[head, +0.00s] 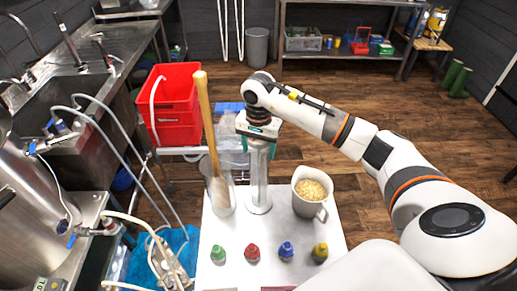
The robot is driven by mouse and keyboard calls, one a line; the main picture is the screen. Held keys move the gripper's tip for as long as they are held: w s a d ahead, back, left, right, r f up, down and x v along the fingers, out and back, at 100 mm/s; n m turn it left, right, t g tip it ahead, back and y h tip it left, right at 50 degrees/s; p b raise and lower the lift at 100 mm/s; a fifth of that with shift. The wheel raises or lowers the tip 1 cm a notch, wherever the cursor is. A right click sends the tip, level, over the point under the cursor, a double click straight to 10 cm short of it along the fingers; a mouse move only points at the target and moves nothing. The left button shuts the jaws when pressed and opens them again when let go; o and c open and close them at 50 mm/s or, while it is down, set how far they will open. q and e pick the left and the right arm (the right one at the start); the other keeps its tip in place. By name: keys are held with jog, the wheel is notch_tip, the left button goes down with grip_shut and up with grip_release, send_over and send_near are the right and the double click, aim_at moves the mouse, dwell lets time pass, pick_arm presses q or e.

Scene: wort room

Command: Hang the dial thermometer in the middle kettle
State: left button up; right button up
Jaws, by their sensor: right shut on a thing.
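My right gripper (258,140) points down over a tall metal cylinder (258,180) that stands upright on a white-topped table. The gripper is shut, and its own body hides most of what is between its fingers. No dial shows clearly; the dial thermometer appears to be the thing held, at the cylinder's top. A large steel kettle (28,205) with hoses and a valve is cut off at the left edge. I cannot tell whether it is the middle kettle. My left gripper is not in view.
On the white table (230,275) stand a clear jug (219,192) with a wooden paddle (206,115), a pitcher of grain (309,198) and several coloured-capped bottles (286,251). A red crate (178,112) is behind. Hoses (135,150) loop between table and steel sink (75,105).

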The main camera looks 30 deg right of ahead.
jog(key=shift+r+p, duration=1.15)
jog(key=shift+r, duration=1.65)
jog(key=shift+w+d+r+p, duration=0.15)
jog(key=shift+r+p, duration=0.1)
jog(key=shift+r, duration=0.5)
jog(key=shift+w+d+r+p, duration=0.15)
jog(key=shift+r+p, duration=0.1)
jog(key=shift+r, duration=0.45)
notch_tip(320, 180, up, 20)
jog(key=p, duration=0.7)
jog(key=shift+r, duration=0.25)
